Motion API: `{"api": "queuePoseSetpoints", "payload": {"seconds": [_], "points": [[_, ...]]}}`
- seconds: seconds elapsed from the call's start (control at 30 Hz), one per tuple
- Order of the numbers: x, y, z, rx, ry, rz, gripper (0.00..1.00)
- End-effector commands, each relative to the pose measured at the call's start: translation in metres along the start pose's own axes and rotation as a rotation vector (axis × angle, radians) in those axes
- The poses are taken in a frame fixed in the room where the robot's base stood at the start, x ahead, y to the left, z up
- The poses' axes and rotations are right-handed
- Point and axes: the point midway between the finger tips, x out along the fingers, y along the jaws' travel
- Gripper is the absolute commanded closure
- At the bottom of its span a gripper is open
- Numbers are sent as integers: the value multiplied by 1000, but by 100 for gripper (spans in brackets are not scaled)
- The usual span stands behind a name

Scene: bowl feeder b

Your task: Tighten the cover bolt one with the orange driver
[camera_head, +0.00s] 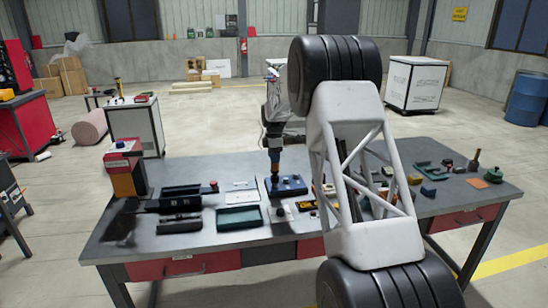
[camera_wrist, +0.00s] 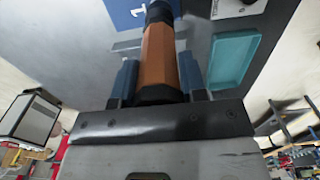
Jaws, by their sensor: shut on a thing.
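My gripper (camera_head: 274,148) is above the middle of the table and points straight down. In the wrist view my gripper (camera_wrist: 157,76) has its two blue-grey fingers on either side of the orange driver (camera_wrist: 159,55), shut on it. The driver (camera_head: 275,168) is upright, with its lower end over the left part of a blue block (camera_head: 291,186) on the table. In the wrist view a blue surface marked "1" (camera_wrist: 124,14) lies beyond the driver's dark end. The cover bolt is hidden; I cannot tell whether the driver touches it.
A teal tray (camera_head: 239,218) lies left of and nearer than the blue block, and a white plate (camera_head: 241,186) beside it. A large white frame with black rollers blocks the view right of centre. Several small parts lie on the table's right.

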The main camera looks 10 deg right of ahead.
Motion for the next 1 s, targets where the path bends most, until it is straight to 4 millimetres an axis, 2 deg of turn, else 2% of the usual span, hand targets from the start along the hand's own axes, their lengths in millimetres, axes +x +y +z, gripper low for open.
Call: {"api": "queuePoseSetpoints", "payload": {"seconds": [1.0], "points": [[6,0,0,0,0,1,89]]}}
